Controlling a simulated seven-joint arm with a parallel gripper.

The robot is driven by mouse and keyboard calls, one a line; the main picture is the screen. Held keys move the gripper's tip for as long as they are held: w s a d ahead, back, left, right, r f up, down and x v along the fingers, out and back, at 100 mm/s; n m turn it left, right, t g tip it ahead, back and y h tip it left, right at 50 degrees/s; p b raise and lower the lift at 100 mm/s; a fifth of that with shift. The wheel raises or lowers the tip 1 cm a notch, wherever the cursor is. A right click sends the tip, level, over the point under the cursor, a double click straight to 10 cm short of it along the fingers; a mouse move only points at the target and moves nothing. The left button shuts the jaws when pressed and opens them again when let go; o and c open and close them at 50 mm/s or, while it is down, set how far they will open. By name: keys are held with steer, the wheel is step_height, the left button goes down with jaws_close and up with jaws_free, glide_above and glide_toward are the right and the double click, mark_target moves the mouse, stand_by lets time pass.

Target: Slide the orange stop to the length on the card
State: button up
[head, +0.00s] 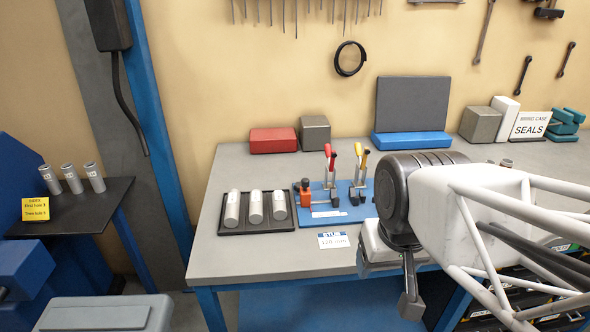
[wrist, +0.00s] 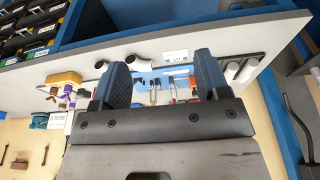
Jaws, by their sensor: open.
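The orange stop (head: 305,186) stands upright at the left end of a blue fixture board (head: 325,215) on the bench. A white scale strip lies in front of it, too small to read. Two toggle clamps, one red-handled (head: 329,158) and one yellow-handled (head: 360,157), stand to its right. The card (head: 333,240) lies flat in front of the board; its heading looks like "STUB", with a blurred figure that may be 120 mm. The card also shows in the wrist view (wrist: 175,56). My gripper (wrist: 160,80) is open and empty, above the bench's front edge, right of the card, apart from the stop.
A dark tray (head: 287,226) with three grey cylinders lies left of the board. A red box (head: 273,140), grey blocks and a blue-based panel (head: 411,141) stand behind. A side table (head: 85,215) at left holds three labelled tubes and a yellow sign. My arm hides the bench's right part.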

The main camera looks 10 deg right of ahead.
stand_by(0.4)
steer(key=c, duration=0.3)
steer(key=n+g, duration=0.3)
steer(key=n, duration=0.1)
glide_above(305, 180)
steer(key=f, duration=0.5)
steer(key=shift+s+d+f, duration=0.1)
steer(key=shift+s+d, duration=0.05)
steer(key=shift+s, duration=0.05)
steer(key=shift+w+f, duration=0.15)
steer(key=shift+w, duration=0.2)
steer(key=shift+f, duration=0.1)
steer(key=shift+f, duration=3.8)
